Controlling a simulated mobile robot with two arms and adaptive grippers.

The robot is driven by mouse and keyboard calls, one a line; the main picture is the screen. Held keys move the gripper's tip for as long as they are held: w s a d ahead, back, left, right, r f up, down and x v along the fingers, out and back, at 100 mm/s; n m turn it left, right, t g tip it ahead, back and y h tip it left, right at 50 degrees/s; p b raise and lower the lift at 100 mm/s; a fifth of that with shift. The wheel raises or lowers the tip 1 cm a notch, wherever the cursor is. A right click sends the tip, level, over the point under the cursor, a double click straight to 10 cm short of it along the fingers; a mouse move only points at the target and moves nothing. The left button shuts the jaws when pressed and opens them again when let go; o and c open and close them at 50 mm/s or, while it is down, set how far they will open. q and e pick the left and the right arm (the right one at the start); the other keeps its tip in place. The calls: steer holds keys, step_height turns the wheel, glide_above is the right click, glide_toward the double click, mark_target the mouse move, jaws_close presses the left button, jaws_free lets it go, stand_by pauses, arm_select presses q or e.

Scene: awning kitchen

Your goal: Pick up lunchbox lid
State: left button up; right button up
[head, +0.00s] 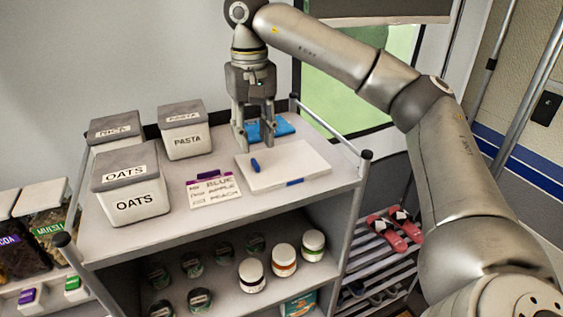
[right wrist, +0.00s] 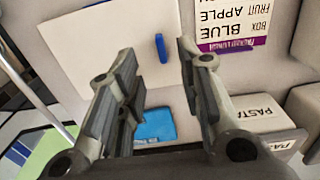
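A flat white slab with blue clip-like pieces, which looks like the lunchbox lid (head: 300,161), lies on the cart top. It also shows in the right wrist view (right wrist: 100,45). A flat blue item (head: 284,126) lies behind it, partly hidden by my right gripper; it also shows in the wrist view (right wrist: 155,124). I cannot tell for certain which of the two is the lid. My right gripper (head: 255,147) points down with its fingers apart and nothing between them, near the slab's back left edge and in front of the blue item. My left gripper is not in view.
Grey-lidded containers, including OATS (head: 136,202) and PASTA (head: 187,141), stand left on the cart top. Corner posts (head: 362,165) rise at the cart's edges. Several jars (head: 251,275) fill the shelf below.

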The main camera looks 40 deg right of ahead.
mark_target(255, 162)
steer(key=shift+w+f, duration=0.1)
steer(key=shift+f, duration=0.2)
steer(key=shift+w+f+p, duration=0.15)
steer(key=shift+f+p, duration=0.15)
steer(key=shift+p, duration=0.05)
step_height(255, 162, down, 4)
steer(key=shift+f+p, duration=0.1)
steer(key=shift+p, duration=1.05)
steer(key=shift+f, duration=0.25)
steer(key=shift+c, duration=0.6)
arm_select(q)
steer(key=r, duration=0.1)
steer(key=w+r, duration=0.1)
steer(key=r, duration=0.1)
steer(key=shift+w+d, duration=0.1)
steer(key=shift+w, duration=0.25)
arm_select(e)
jaws_close()
